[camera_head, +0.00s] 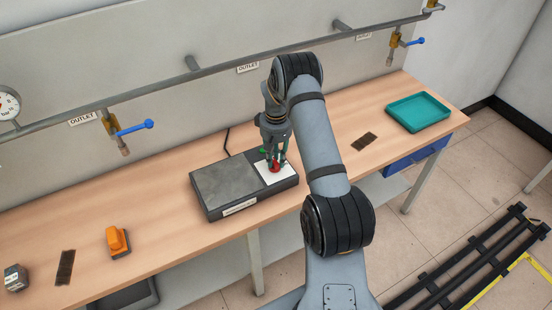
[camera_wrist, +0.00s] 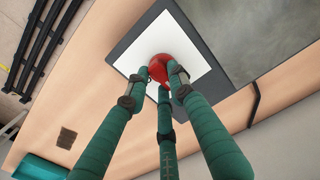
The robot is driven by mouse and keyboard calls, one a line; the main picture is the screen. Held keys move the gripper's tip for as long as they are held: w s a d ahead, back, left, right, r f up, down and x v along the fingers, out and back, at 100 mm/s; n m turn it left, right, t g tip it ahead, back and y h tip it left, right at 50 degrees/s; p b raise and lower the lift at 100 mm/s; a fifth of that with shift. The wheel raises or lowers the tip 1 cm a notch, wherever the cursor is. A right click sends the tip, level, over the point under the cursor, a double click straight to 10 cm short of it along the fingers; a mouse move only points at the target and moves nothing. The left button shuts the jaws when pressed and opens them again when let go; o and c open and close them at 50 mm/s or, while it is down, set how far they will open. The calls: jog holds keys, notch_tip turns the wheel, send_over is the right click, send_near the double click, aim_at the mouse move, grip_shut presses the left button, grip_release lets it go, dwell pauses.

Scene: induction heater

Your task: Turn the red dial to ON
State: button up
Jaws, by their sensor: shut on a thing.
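The induction heater (camera_head: 222,188) is a dark box with a grey top plate, standing on the wooden bench. The red dial (camera_head: 274,168) sits on the white panel (camera_head: 264,176) at its right end. My gripper (camera_head: 274,160) points down over that panel, with its fingers closed around the dial. In the wrist view the red dial (camera_wrist: 161,68) shows between my green fingers (camera_wrist: 163,82), which touch it from several sides. Part of the dial is hidden by the fingers. I cannot read any ON or OFF mark or a pointer on the dial.
A teal tray (camera_head: 418,112) lies at the bench's right end. An orange object (camera_head: 117,241) and a dark flat piece (camera_head: 65,267) lie at the left. Another dark piece (camera_head: 364,141) lies right of my arm. A pipe with blue-handled valves (camera_head: 135,128) runs along the wall.

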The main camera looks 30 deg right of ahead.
grip_shut()
jog(key=shift+f+m+b, duration=0.1)
jog(key=shift+m+b, duration=0.2)
jog(key=shift+b, duration=0.25)
jog(key=shift+f+m+b, duration=0.15)
jog(key=shift+m+b, duration=0.85)
jog(key=shift+b, duration=0.25)
jog(key=m+b, duration=0.6)
jog(key=shift+s+a, duration=0.1)
jog(key=shift+s, duration=0.05)
jog(key=m+b, duration=0.3)
jog(key=m, duration=0.1)
jog(key=shift+a+m, duration=0.1)
jog(key=shift+m, duration=0.3)
jog(key=shift+s+a+r+m+b, duration=0.1)
jog(key=shift+r+m+b, duration=0.05)
jog(key=shift+m+b, duration=0.8)
jog(key=shift+r+m+b, duration=0.1)
jog(key=shift+m+b, duration=0.45)
jog(key=shift+m, duration=0.7)
jog(key=o, duration=0.8)
grip_release()
